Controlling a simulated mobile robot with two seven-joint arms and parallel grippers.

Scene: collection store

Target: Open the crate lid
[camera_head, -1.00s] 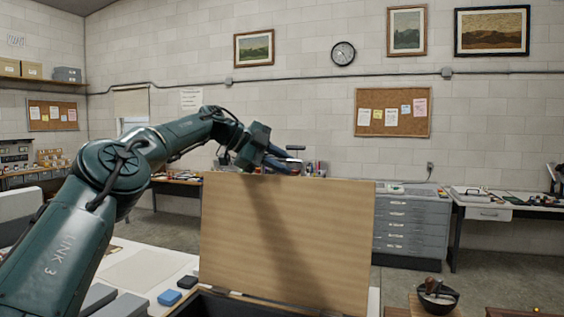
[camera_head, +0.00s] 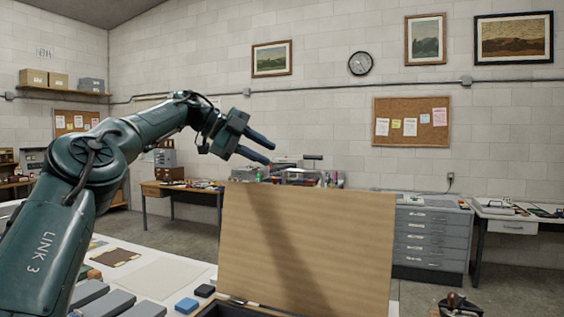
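The crate lid (camera_head: 305,250) is a tan wooden panel that stands upright, raised from the dark crate (camera_head: 235,309) at the bottom edge of the view. Only a small part of the crate's rim shows. My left gripper (camera_head: 272,150) is above and behind the lid's top left edge, apart from it. Its two dark blue fingers are spread and nothing is between them. The arm casts a shadow on the lid. My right gripper is not in view.
The white table (camera_head: 160,278) holds grey blocks (camera_head: 110,303), a blue block (camera_head: 187,305) and a black block (camera_head: 205,290) left of the crate. Behind stand a wooden desk (camera_head: 180,189) and a grey drawer cabinet (camera_head: 430,240). The air around my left gripper is clear.

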